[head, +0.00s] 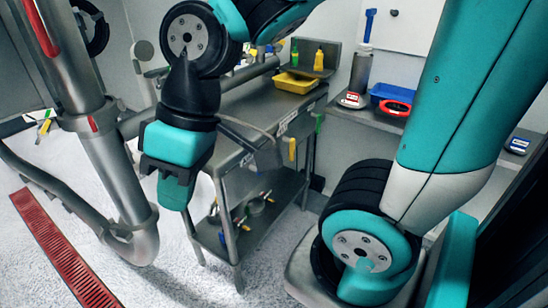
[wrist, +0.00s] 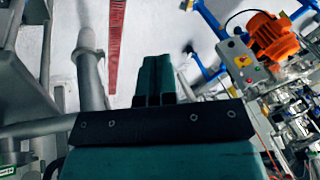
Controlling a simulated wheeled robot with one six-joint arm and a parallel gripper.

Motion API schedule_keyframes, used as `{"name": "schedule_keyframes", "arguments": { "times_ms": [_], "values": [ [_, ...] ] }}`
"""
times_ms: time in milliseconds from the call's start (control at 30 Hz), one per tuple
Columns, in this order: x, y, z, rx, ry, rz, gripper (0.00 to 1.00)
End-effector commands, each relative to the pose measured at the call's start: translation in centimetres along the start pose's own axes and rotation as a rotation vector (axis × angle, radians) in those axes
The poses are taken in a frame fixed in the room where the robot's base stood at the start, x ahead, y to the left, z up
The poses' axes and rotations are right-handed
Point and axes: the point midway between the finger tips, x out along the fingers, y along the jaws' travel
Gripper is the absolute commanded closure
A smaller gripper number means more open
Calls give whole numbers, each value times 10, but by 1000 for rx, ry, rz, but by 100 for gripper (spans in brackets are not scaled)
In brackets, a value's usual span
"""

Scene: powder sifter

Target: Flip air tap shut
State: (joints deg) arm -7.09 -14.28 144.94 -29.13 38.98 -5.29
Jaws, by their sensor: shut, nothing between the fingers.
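I cannot pick out the air tap for certain in either view. In the head view, small yellow and green handle-like parts (head: 291,149) hang at the side of the steel table, too small to tell their kind or position. My gripper (head: 172,192) points down in front of the table's left end, above the floor and right of the thick steel pipe. In the wrist view, its teal fingers (wrist: 154,76) are pressed together and empty. Nothing touches them.
The steel table (head: 262,100) carries a yellow tray (head: 296,83) and bottles. A thick steel pipe (head: 115,170) stands at left, near a red floor grate (head: 62,250). The wrist view shows an orange motor (wrist: 274,40) at right. Floor between pipe and table is clear.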

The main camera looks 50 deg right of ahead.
Motion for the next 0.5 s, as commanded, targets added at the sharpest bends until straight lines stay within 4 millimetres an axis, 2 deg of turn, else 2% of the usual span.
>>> {"name": "schedule_keyframes", "arguments": {
  "times_ms": [33,67,133,267,300,400,500],
  "values": [
    [10,28,-6,38,37,9,100],
    [12,45,-10,52,64,15,100],
    [16,91,-17,86,135,37,100],
    [15,187,-9,149,279,113,100],
    [13,217,-1,168,322,145,100],
    [6,287,33,216,417,238,100],
    [-2,343,76,257,489,337,100]
  ]
}}
